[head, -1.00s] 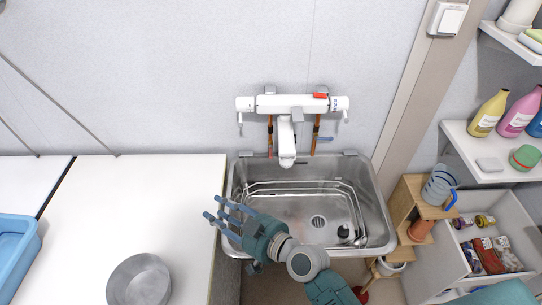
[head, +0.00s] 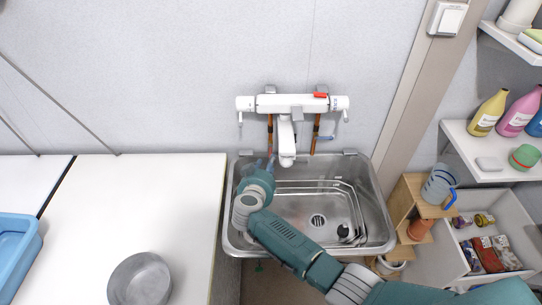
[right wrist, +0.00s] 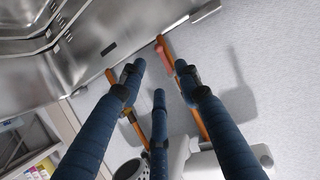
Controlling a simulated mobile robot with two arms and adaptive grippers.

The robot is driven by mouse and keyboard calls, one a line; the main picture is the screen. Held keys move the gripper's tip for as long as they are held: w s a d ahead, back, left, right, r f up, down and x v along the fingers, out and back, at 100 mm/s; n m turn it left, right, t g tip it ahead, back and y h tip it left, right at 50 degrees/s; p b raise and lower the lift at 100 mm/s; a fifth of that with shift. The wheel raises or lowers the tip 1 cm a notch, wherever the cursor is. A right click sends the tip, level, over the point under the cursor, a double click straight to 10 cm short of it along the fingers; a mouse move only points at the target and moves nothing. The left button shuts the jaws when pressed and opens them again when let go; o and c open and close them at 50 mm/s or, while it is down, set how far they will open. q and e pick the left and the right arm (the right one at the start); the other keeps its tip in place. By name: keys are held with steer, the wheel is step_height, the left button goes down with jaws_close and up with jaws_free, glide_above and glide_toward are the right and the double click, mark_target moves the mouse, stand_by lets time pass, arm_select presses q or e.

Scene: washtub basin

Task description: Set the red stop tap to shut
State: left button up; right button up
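The red stop tap (right wrist: 165,58) shows in the right wrist view as a small red handle at a copper pipe (right wrist: 199,122). It lies roughly alongside the pipe; its exact setting is hard to tell. In the head view I cannot make it out near the left copper pipe (head: 270,130). My right gripper (head: 269,163) is over the back left of the basin, near the foot of that pipe. In the right wrist view its fingers (right wrist: 160,72) are spread, with the red handle just beyond and between the tips, apparently not gripped. My left gripper is out of view.
The steel basin (head: 384,225) lies under a white wall mixer (head: 290,104) with a central spout (head: 286,145). A blue handle (head: 326,138) sits at the right pipe. A white counter (head: 120,205) with a steel pot (head: 139,280) is left; shelves (head: 487,150) are right.

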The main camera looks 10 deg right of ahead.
steer(key=b+x, duration=0.2)
steer(key=x, duration=0.6)
steer(key=shift+w, duration=0.2)
